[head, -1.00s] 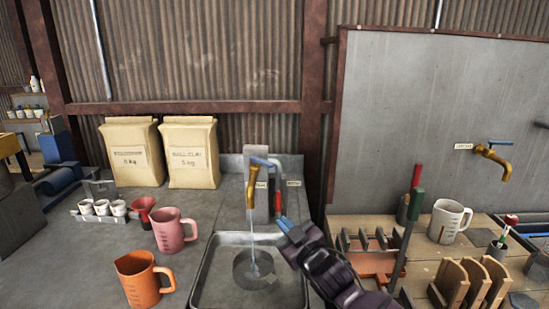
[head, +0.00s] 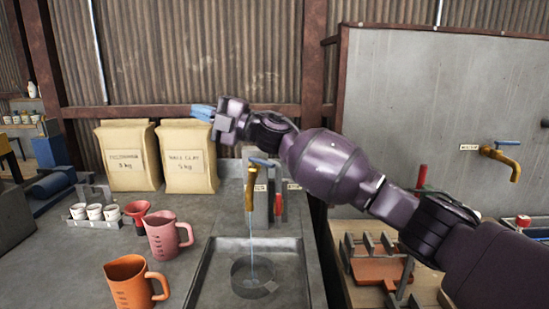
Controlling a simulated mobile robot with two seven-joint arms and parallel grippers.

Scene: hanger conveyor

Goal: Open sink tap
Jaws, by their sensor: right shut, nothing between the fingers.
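The sink tap (head: 250,188) is a brass spout with a blue lever handle (head: 263,162) on a grey block above the sink. A thin stream of water (head: 252,240) runs from it into the grey metal sink basin (head: 213,262). My right gripper (head: 203,112), with blue fingertips, is shut and empty, up and left of the tap, in front of the right paper bag's top in the picture. It is apart from the lever. My right arm crosses from the lower right. My left gripper is not in view.
A pink jug (head: 163,236) and an orange jug (head: 130,284) stand left of the sink. Two paper bags (head: 128,160) stand at the back. A second brass tap (head: 500,158) is on the right panel. A red-handled tool (head: 278,207) is beside the tap block.

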